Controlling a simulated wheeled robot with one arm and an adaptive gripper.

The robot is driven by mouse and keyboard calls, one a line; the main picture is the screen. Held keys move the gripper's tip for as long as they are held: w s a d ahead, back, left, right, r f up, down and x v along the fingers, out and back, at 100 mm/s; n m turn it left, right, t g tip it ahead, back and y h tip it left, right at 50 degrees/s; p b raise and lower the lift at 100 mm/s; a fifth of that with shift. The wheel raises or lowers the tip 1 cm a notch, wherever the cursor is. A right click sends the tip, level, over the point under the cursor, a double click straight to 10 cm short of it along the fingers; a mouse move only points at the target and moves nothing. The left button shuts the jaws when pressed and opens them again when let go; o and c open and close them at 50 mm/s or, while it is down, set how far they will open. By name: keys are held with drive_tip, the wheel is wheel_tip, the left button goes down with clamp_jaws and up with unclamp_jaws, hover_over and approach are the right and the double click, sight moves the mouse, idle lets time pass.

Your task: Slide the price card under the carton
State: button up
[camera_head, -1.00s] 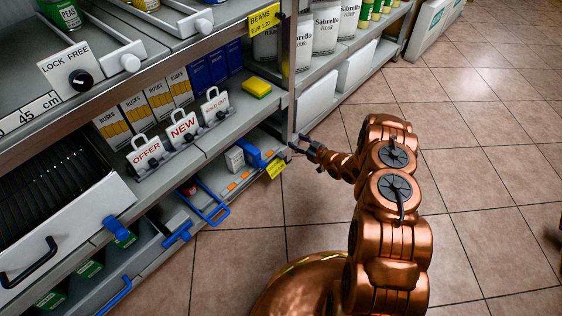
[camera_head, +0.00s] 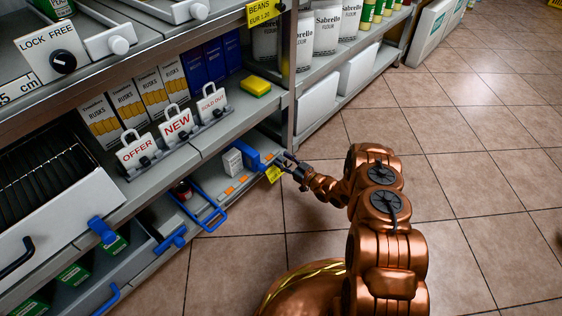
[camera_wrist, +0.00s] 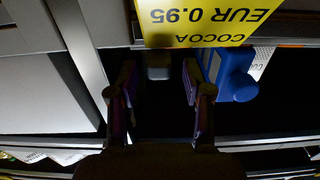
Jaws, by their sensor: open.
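The yellow price card (camera_head: 273,174) sits at the front edge of the lower shelf, at its right end. In the wrist view the card (camera_wrist: 205,20) shows upside down, reading COCOA EUR 0.95. My gripper (camera_head: 286,163) is open just to the right of the card. In the wrist view its two fingers (camera_wrist: 158,88) stand apart, with a small grey block (camera_wrist: 158,68) beyond them, next to the card's edge. I cannot tell whether they touch it. A small white carton (camera_head: 232,162) stands upright on the lower shelf, left of the card; part of a white printed face (camera_wrist: 262,60) shows in the wrist view.
A blue clip (camera_head: 252,158) stands between carton and card; a blue part (camera_wrist: 236,82) is close to the right finger in the wrist view. A blue handle (camera_head: 212,222) juts out at left. The upper shelf (camera_head: 232,122) overhangs. The tiled floor (camera_head: 480,200) is clear.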

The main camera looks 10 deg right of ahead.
drive_tip(key=shift+x, duration=0.8)
drive_tip(key=shift+c, duration=0.2)
clamp_jaws()
